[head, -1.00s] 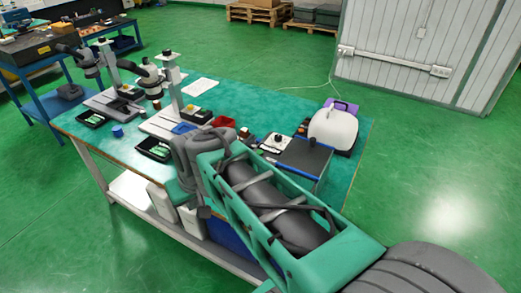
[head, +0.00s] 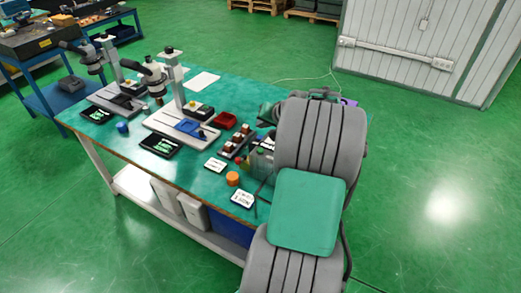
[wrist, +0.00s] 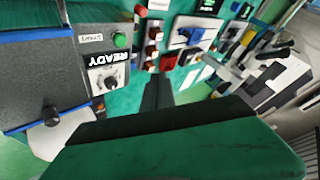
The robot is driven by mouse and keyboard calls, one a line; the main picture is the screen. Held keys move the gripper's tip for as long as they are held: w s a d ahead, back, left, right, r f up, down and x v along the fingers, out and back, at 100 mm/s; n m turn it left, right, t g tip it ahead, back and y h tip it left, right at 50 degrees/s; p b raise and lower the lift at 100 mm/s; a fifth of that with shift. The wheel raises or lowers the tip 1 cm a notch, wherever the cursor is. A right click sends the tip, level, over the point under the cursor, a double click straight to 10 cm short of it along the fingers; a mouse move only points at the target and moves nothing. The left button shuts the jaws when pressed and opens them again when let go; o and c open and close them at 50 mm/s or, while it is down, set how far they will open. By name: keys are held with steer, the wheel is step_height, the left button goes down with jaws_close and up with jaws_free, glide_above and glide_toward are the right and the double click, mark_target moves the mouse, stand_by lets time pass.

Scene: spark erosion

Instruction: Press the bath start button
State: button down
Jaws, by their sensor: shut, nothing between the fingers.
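A READY display (wrist: 105,60) and a dial (wrist: 110,80) sit close by. My gripper (wrist: 160,82) is shut and empty, its dark fingers pointing toward the panel side, to the right of the dial and apart from the button in the picture. In the head view my arm hides most of the bath.
Two microscopes (head: 172,90) stand on the green table (head: 215,175).

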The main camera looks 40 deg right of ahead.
mark_target(262, 151)
step_height(262, 151, down, 9)
steer(key=b, duration=0.5)
steer(key=shift+r, duration=0.1)
stand_by(1.7)
steer(key=shift+f+b, duration=0.45)
steer(key=shift+b, duration=0.15)
steer(key=shift+f+b, duration=0.4)
steer(key=shift+f, duration=0.1)
stand_by(0.4)
steer(key=shift+r, duration=0.1)
steer(key=shift+r+p, duration=0.55)
steer(key=shift+r, duration=0.3)
steer(key=shift+r+p, duration=1.5)
steer(key=shift+r, duration=1)
